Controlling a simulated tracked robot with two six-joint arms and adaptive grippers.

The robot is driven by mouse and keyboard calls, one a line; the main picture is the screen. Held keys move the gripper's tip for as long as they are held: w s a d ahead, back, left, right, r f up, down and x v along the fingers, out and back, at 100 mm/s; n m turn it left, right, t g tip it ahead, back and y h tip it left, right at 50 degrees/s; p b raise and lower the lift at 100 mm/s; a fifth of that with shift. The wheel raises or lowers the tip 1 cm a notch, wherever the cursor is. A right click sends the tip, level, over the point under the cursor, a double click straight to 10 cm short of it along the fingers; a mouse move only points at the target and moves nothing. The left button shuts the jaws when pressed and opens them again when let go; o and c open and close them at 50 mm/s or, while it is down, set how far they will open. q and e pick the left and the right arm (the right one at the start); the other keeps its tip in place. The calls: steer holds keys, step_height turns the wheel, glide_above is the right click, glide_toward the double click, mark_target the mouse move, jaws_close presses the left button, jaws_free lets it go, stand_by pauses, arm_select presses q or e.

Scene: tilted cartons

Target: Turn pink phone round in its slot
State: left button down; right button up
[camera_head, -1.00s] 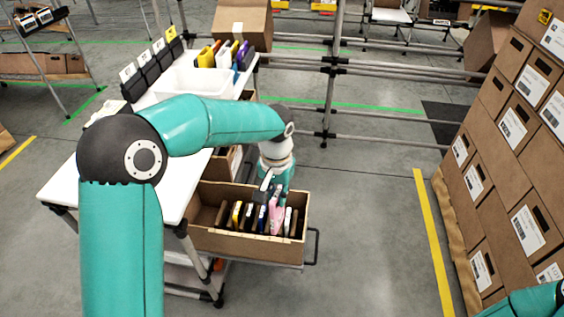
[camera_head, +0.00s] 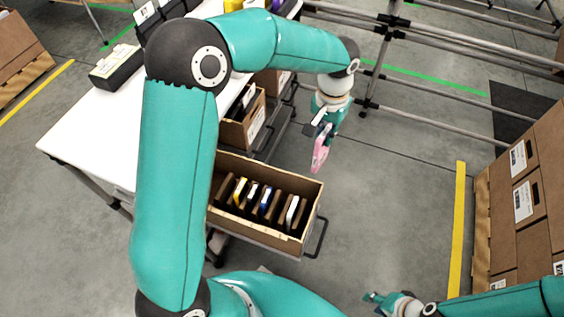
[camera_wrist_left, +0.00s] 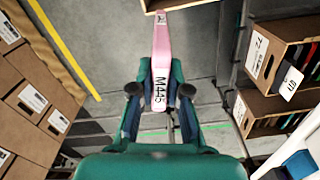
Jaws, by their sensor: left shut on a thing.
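My left gripper (camera_head: 324,128) is shut on the pink phone (camera_head: 320,157) and holds it in the air, behind and to the right of the open carton (camera_head: 262,237). The phone hangs below the fingers, slightly tilted. In the left wrist view the phone (camera_wrist_left: 162,45) lies between the two fingertips (camera_wrist_left: 160,90), with a white label reading M445 at its near end. Several other phones (camera_head: 266,203) stand in the carton's slots, with a gap among them towards the right. My right gripper (camera_head: 388,302) is at the bottom edge, apart from everything; its fingers are too small to judge.
The carton sits on a tilted shelf with a dark handle (camera_head: 318,238) at its right. Another carton (camera_head: 243,130) stands behind it, beside the white table (camera_head: 95,130). Stacked cardboard boxes (camera_head: 520,205) are at the right. Open floor lies between them and the shelf.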

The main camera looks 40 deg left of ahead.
arm_select(q)
steer(key=shift+a, duration=0.1)
steer(key=s+a+f+m+p, duration=0.2)
steer(key=s+m+p, duration=0.4)
steer(key=m, duration=1.1)
steer(key=s+a+f+m+p, duration=0.1)
steer(key=s+a+m+p, duration=0.35)
steer(key=m, duration=1.15)
steer(key=shift+s+d+f+b, duration=0.35)
steer(key=shift+f+b, duration=2.35)
steer(key=shift+f, duration=0.4)
steer(key=shift+s+d+f+b, duration=0.35)
steer(key=shift+f+b, duration=2.3)
steer(key=shift+f, duration=0.5)
steer(key=shift+s+d+f+b, duration=0.35)
steer(key=shift+f+b, duration=2.35)
steer(key=shift+f, duration=0.4)
steer(key=shift+f, duration=0.25)
steer(key=c, duration=1.1)
jaws_free()
